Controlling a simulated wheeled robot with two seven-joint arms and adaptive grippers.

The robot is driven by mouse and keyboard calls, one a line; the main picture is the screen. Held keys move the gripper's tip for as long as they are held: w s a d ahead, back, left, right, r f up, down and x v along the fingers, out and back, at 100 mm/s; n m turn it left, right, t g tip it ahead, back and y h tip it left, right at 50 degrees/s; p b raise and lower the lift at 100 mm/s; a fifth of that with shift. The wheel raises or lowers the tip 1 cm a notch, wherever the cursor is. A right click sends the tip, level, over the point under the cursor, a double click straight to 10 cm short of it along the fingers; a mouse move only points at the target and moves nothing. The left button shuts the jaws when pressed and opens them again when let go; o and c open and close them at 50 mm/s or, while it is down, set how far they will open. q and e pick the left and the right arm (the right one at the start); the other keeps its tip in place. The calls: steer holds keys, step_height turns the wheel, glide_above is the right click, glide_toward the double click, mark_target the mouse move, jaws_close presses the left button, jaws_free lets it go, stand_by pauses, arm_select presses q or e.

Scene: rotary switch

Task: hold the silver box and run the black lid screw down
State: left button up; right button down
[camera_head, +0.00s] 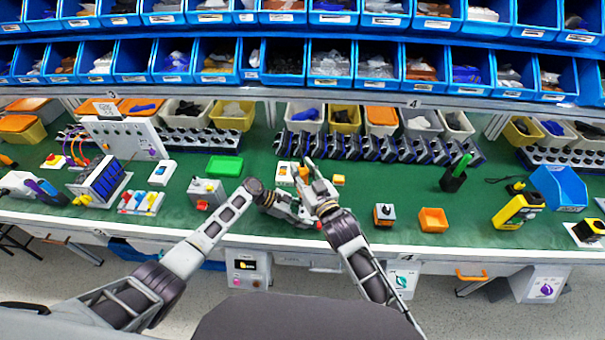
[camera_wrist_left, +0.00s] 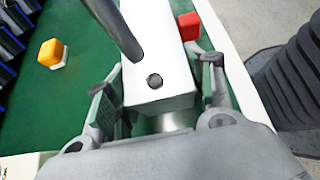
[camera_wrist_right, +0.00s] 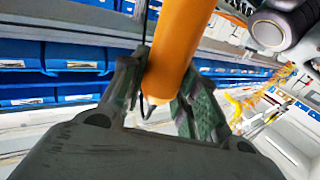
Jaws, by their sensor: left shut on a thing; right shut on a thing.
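The silver box (camera_wrist_left: 158,55) is between the fingers of my left gripper (camera_wrist_left: 160,95), which is shut on it. The black lid screw (camera_wrist_left: 155,81) is a small dark round head on the box's near face. A dark rod (camera_wrist_left: 115,25) reaches in from above, its end a little up and left of the screw. My right gripper (camera_wrist_right: 160,95) is shut on an orange cylindrical handle (camera_wrist_right: 178,45). In the head view my left gripper (camera_head: 293,208) is just below my right gripper (camera_head: 308,174). The box is mostly hidden there.
A grey box with a red button (camera_head: 207,193) stands left of my grippers.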

stand_by(0.4)
arm_select(q)
steer(key=o, duration=1.5)
steer(key=shift+a, duration=0.1)
steer(key=shift+v, duration=5.9)
